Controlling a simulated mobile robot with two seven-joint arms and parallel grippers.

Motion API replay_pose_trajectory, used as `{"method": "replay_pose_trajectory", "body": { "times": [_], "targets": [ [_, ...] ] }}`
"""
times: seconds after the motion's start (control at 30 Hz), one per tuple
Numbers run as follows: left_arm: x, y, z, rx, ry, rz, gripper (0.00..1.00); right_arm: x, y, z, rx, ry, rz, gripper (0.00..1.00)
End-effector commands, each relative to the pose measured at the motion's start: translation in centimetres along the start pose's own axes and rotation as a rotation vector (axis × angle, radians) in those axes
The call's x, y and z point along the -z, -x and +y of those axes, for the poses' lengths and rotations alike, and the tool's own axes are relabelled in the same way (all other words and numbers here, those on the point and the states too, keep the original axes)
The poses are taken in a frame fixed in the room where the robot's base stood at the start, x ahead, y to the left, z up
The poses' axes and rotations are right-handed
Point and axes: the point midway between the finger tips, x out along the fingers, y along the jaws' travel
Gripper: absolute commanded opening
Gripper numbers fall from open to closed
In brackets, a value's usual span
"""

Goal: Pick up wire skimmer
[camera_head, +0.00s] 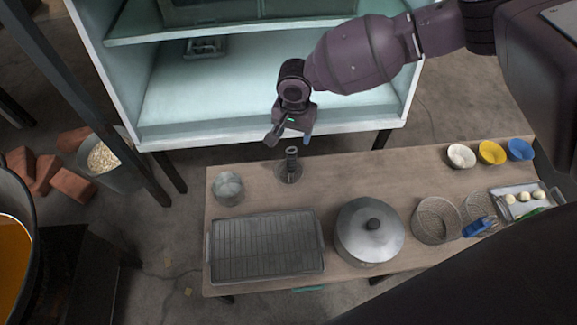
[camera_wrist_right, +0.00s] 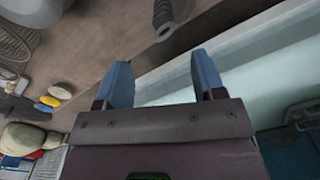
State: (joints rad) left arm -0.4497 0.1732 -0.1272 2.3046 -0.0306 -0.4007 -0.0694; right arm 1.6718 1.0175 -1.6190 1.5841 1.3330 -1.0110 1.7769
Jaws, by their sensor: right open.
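The ribbed handle also shows in the right wrist view (camera_wrist_right: 163,16), beyond the fingertips. My right gripper (camera_head: 291,134) is open and empty, above the table's back edge and just behind the handle, apart from it. In the wrist view its two blue fingers (camera_wrist_right: 162,75) stand wide apart with nothing between them. My left gripper is not in view.
The wooden table (camera_head: 350,176) holds a small pot (camera_head: 228,188), a wire-rack tray (camera_head: 264,247), a lidded pot (camera_head: 369,233), a mesh basket (camera_head: 436,220), a blue-handled item (camera_head: 480,227) and several bowls (camera_head: 491,152). A pale shelf cabinet (camera_head: 270,95) stands close behind.

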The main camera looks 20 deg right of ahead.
Motion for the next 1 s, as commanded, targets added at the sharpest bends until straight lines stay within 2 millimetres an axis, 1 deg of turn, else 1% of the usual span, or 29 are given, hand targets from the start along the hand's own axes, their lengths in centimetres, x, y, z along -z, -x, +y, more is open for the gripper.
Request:
{"method": "replay_pose_trajectory", "body": {
  "times": [0.03,0.23,0.4,0.47,0.57,0.63,0.8,0.9,1.0],
  "targets": [
    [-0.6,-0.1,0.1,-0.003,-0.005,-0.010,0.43,-0.2,-1.4,0.1,-0.007,0.002,-0.007,0.63],
    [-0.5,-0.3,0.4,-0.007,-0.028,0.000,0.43,-0.3,-4.4,0.1,-0.007,0.002,-0.008,0.63],
    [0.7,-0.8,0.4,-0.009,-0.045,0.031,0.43,-0.2,-5.2,0.0,-0.003,0.003,-0.004,0.63],
    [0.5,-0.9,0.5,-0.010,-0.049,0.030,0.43,-0.2,-5.7,-0.1,-0.003,0.003,-0.005,0.63],
    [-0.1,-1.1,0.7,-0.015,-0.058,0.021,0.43,-0.3,-6.9,-0.2,-0.006,0.004,-0.008,0.63],
    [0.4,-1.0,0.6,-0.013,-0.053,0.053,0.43,-0.4,-7.8,-0.3,-0.007,0.006,-0.009,0.63],
    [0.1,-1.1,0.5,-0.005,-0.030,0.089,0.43,-0.4,-9.7,-0.4,-0.006,0.005,-0.008,0.63],
    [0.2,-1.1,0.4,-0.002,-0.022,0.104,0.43,-0.3,-10.1,-0.5,-0.003,0.004,-0.006,0.63],
    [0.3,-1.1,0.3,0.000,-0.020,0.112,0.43,-0.2,-10.0,-0.5,-0.001,0.003,-0.003,0.63]
  ]
}}
